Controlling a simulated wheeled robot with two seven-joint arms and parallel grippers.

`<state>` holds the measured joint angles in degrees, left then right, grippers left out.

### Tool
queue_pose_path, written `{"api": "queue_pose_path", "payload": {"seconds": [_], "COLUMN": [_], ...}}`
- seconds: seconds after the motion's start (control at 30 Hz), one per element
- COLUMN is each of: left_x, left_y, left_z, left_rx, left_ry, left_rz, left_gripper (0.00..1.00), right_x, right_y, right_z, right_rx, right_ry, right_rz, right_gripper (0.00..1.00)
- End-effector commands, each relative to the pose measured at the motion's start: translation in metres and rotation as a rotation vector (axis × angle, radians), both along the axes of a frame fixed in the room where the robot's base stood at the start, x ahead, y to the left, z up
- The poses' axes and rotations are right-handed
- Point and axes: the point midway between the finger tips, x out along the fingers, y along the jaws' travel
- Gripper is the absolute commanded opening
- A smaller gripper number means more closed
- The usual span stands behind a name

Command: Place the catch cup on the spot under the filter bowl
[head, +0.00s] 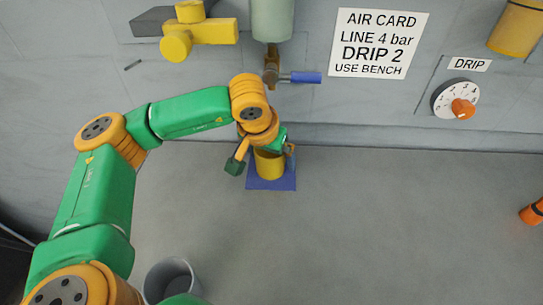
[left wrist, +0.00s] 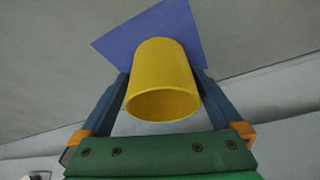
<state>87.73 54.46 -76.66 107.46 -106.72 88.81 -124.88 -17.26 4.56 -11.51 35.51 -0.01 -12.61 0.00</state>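The catch cup (head: 269,165) is yellow and open-topped. It is upright over the blue square spot (head: 287,184), below the grey-green filter bowl (head: 272,18) on the wall. In the left wrist view, the cup (left wrist: 162,82) is between the blue fingers of my left gripper (left wrist: 162,78), one on each side and close against its wall. The blue spot (left wrist: 150,32) is behind its base. In the head view, my left gripper (head: 275,150) is at the cup and partly hides it. I cannot tell whether the base touches the spot. My right gripper is not in view.
A valve with a blue handle (head: 305,77) hangs under the filter bowl. A yellow fitting (head: 205,32), an air card (head: 378,43) and a drip dial (head: 455,98) are on the wall. A grey container (head: 170,278) stands front left.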

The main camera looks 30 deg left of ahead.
Motion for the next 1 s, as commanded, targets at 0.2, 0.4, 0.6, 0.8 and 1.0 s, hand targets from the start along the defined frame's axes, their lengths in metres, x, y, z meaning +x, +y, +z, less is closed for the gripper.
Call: {"api": "queue_pose_path", "payload": {"seconds": [0.2, 0.4, 0.6, 0.8, 1.0], "left_x": [-0.001, -0.026, -0.08, -0.121, -0.132], "left_y": [0.0, -0.002, -0.006, -0.01, -0.01], "left_z": [0.01, 0.028, 0.027, 0.031, 0.033], "left_rx": [-0.001, -0.001, 0.002, 0.0, 0.001], "left_ry": [-0.003, -0.004, -0.007, -0.004, -0.001], "left_rz": [0.0, -0.004, -0.004, -0.003, 0.0], "left_gripper": [1.0, 1.0, 1.0, 1.0, 1.0], "right_x": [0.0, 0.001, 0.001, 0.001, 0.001], "right_y": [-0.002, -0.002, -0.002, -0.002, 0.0], "right_z": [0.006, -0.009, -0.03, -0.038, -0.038], "right_rx": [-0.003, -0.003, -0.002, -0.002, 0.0], "right_ry": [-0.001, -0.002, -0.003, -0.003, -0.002], "right_rz": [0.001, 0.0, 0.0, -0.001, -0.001], "right_gripper": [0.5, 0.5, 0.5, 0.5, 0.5]}}
